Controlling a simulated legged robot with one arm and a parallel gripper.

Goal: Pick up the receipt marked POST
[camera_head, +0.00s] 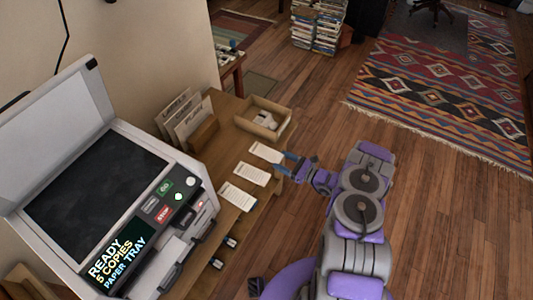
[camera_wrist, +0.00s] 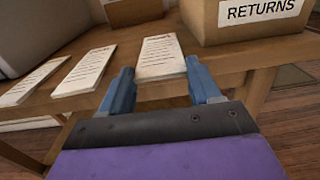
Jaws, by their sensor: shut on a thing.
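Three white printed receipts lie in a row along the wooden table's edge. The far receipt (camera_head: 265,152) is nearest the open box; in the wrist view it is the rightmost one (camera_wrist: 161,55). The middle receipt (camera_head: 250,173) and the near receipt (camera_head: 237,197) lie toward the copier; in the wrist view they are the middle (camera_wrist: 87,72) and left one (camera_wrist: 34,84). Their print is too small to read, so I cannot tell which says POST. My gripper (camera_head: 284,163) has its blue fingers on either side of the far receipt (camera_wrist: 160,70), shut on it at the table edge.
A cardboard box (camera_head: 248,126) labelled RETURNS in the wrist view stands just beyond the far receipt. A copier (camera_head: 100,190) with a lit panel fills the left. A holder of papers (camera_head: 203,135) stands behind the receipts. The wooden floor to the right is open.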

